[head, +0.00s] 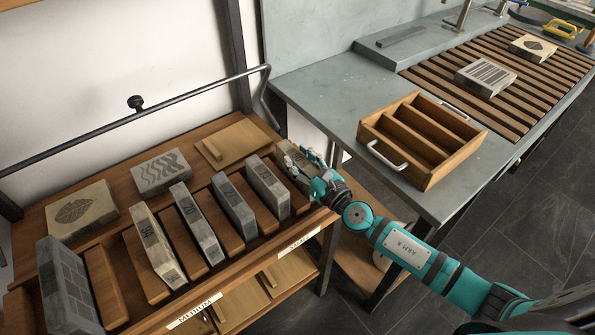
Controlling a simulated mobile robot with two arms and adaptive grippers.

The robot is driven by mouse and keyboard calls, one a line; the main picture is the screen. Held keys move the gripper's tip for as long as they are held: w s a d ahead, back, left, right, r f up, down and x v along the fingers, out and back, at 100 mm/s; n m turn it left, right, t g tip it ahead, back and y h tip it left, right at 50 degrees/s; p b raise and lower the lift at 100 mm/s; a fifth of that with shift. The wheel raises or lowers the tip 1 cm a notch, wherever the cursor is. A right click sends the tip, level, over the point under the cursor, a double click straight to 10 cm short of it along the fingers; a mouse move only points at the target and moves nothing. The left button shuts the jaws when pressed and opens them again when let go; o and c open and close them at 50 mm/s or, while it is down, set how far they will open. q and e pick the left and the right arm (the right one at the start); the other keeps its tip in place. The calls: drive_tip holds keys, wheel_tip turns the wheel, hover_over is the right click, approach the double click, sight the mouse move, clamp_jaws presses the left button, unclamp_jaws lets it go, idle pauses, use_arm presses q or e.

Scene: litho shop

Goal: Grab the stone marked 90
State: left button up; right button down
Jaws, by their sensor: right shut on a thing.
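My right gripper (308,164) is at the right end of the wooden rack, shut on a tan-grey stone (292,166). The fingers cover part of this stone, and I cannot read a number on it. Several other stones stand upright in the rack slots to the left. A pale stone (155,247) has a mark that may read 90, but it is too small to be sure. Grey stones (196,222), (236,208) and (268,186) stand between it and my gripper. My left gripper is not in view.
A large grey stone (66,285) stands at the rack's left end. Two patterned stones (82,207) and (162,171) and a wooden board (234,142) lie behind the slots. An empty wooden crate (452,160) sits on the grey bench (330,95) nearby.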

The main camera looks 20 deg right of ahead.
drive_tip(key=shift+w+r, duration=0.15)
drive_tip(key=shift+r, duration=0.15)
